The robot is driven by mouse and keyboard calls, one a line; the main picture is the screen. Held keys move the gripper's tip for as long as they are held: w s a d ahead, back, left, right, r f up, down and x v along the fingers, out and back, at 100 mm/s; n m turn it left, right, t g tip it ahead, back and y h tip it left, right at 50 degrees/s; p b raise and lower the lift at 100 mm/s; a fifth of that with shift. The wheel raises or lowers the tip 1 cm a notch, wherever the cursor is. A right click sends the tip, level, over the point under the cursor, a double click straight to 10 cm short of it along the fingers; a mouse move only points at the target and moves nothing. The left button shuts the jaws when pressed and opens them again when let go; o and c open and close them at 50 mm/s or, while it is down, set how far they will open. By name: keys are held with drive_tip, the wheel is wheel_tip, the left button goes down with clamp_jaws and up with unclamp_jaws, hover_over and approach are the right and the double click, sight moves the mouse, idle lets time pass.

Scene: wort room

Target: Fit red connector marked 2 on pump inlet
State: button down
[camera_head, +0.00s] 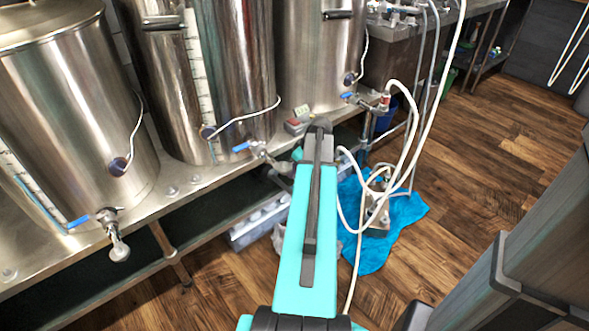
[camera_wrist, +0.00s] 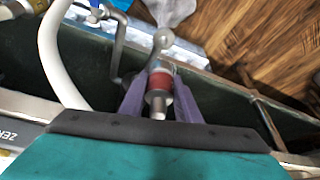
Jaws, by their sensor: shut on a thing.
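My gripper (camera_wrist: 160,82) has its two purple fingers shut on a metal connector with a red band (camera_wrist: 159,82), seen in the wrist view. No number can be read on it. A metal fitting lies just beyond the connector's far end; I cannot tell whether they touch. In the head view my teal arm hides the gripper and the connector. A metal device that looks like the pump (camera_head: 377,218) stands on a blue cloth (camera_head: 402,212) on the floor, partly covered by hoses. Its inlet cannot be made out.
Steel kettles (camera_head: 205,75) with blue-handled valves stand on a metal bench (camera_head: 190,185). A white hose (camera_head: 408,150) loops from the right kettle's valve, where another red fitting (camera_head: 386,100) shows. A white hose (camera_wrist: 58,60) also crosses the wrist view.

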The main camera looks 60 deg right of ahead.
drive_tip(key=shift+f+b, duration=1.45)
drive_tip(key=shift+f, duration=1.75)
drive_tip(key=shift+f+b, duration=0.75)
drive_tip(key=shift+f, duration=0.6)
drive_tip(key=c, duration=1.3)
unclamp_jaws()
drive_tip(key=shift+o, duration=0.2)
drive_tip(key=shift+r, duration=0.1)
drive_tip(key=p+v, duration=0.3)
drive_tip(key=v, duration=1)
drive_tip(key=shift+s+r, duration=0.15)
drive_tip(key=shift+r, duration=0.2)
